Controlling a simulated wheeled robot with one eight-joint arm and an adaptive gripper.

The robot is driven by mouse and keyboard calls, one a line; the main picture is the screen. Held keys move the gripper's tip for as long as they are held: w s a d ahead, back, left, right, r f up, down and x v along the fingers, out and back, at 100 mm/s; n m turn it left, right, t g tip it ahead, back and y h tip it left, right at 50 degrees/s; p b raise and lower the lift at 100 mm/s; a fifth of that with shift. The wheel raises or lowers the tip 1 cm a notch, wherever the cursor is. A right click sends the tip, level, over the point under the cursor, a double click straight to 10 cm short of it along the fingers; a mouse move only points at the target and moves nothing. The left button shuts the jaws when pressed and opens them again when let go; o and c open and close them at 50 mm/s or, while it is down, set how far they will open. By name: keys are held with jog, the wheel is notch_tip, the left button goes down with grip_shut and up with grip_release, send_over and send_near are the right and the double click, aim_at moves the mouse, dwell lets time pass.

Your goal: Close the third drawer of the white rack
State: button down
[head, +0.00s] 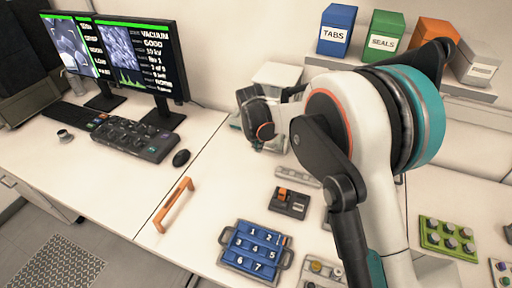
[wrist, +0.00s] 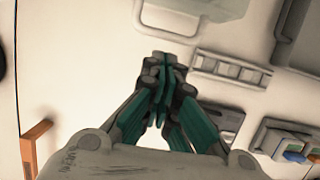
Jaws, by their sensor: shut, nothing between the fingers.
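The white rack (head: 278,74) stands at the back of the bench in the head view, largely hidden behind my arm. In the wrist view a pale, drawer-like box with a loop handle (wrist: 163,32) lies at the top edge, cut off by the frame. It seems to be a pulled-out drawer; I cannot tell which one. My gripper (wrist: 162,62) is shut and empty, its fingertips just below that handle in the picture. I cannot tell whether they touch it. In the head view my wrist is in front of the rack and the fingertips are hidden.
A slotted grey strip (head: 297,177) lies near the rack. A black block with an orange part (head: 290,202) and a blue numbered tray (head: 254,250) sit nearer the front. An orange handle (head: 174,205) is at left. Labelled boxes (head: 383,36) stand on a shelf. Bench left of the strip is clear.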

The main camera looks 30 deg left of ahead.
jog(key=shift+w+a+f, duration=0.1)
jog(key=shift+w, duration=0.35)
jog(key=w, duration=0.2)
jog(key=shift+w+a, duration=0.15)
jog(key=shift+w, duration=0.25)
